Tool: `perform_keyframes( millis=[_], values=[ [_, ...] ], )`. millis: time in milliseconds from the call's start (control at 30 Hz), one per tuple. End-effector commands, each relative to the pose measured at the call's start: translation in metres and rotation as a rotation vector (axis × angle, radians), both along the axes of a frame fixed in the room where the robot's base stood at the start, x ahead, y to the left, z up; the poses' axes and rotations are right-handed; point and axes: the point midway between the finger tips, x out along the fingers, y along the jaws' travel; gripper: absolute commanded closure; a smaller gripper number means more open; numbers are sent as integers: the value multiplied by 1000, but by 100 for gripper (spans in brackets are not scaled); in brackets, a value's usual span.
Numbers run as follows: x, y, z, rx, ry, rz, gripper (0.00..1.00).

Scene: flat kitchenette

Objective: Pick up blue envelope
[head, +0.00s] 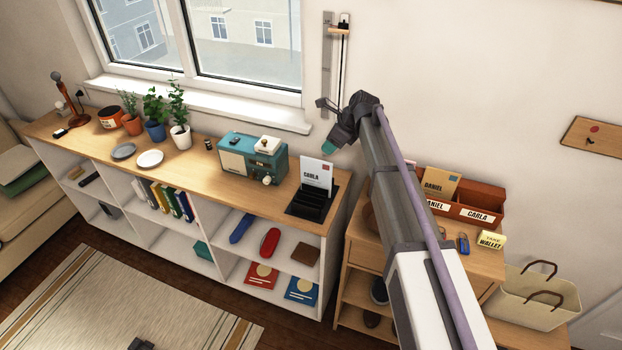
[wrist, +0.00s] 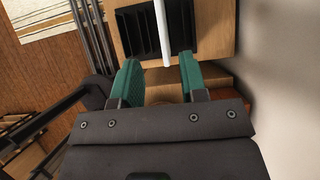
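I see no envelope that is plainly blue. A white envelope marked CARLA (head: 316,176), with a small coloured stamp, stands upright in a black slotted rack (head: 305,205) at the right end of the long shelf top. In the wrist view the envelope (wrist: 162,30) shows edge-on as a thin white strip in the rack (wrist: 134,33). My gripper (wrist: 160,72) has green fingers, open and apart with nothing held between them. The envelope's near end lies just beyond the fingertips. In the head view my gripper (head: 329,147) is above and behind the envelope.
A tan envelope marked DANIEL (head: 440,187) stands in a reddish-brown sorter (head: 477,195) on the right cabinet. A teal radio (head: 252,156) is left of the rack. The wall is close behind. A cream bag (head: 530,298) stands far right.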

Motion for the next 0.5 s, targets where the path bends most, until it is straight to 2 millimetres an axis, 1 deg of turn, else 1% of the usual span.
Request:
perform_keyframes(
  millis=[33, 100, 167, 233, 367, 433, 500],
  values=[
    [2, 4, -16, 0, 0, 1, 61],
    [4, 11, -32, -1, 0, 1, 61],
    [5, 16, -42, -1, 0, 2, 61],
    [6, 21, -47, -2, 0, 3, 61],
    [7, 23, -45, -2, -1, 3, 61],
    [8, 25, -53, -2, -1, 3, 61],
    [10, 29, -66, -2, -1, 3, 61]
  ],
)
